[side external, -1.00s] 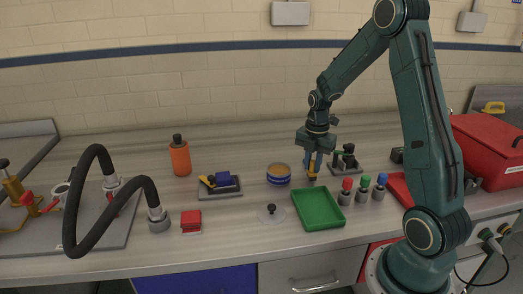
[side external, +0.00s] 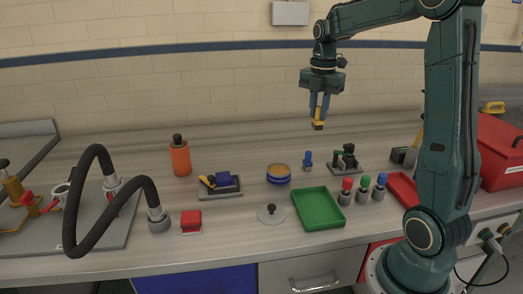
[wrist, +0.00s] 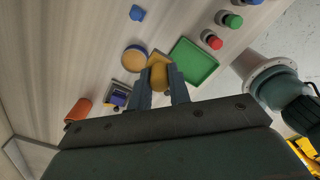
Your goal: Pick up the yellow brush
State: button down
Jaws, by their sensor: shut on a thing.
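The yellow brush (side external: 319,114) is held between the fingers of my gripper (side external: 319,103), high above the bench. It points downward, with a darker block at its lower end. In the wrist view the brush (wrist: 159,76) sits between the two blue-grey fingers of my gripper (wrist: 160,88), which are shut on it. Nothing touches the brush from below.
A green tray (side external: 318,209) lies on the bench below. Near it stand a blue-and-tan tin (side external: 278,175), a small blue object (side external: 308,161), a black-and-green device (side external: 346,159) and red, green and blue-capped bottles (side external: 364,188). An orange bottle (side external: 180,158) stands further left.

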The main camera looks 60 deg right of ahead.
jog(key=shift+r, duration=0.75)
dwell(0.5)
jog(key=w+a+f, duration=0.5)
jog(key=w+f, duration=0.4)
jog(key=shift+a+f, duration=0.15)
jog(key=shift+f, duration=0.05)
jog(key=shift+f, duration=0.1)
jog(key=shift+f, duration=2.9)
jog(key=shift+s+f, duration=0.1)
jog(key=shift+f, duration=0.55)
dwell(0.8)
jog(key=shift+r, duration=0.1)
notch_tip(320, 180, up, 7)
dwell(1.0)
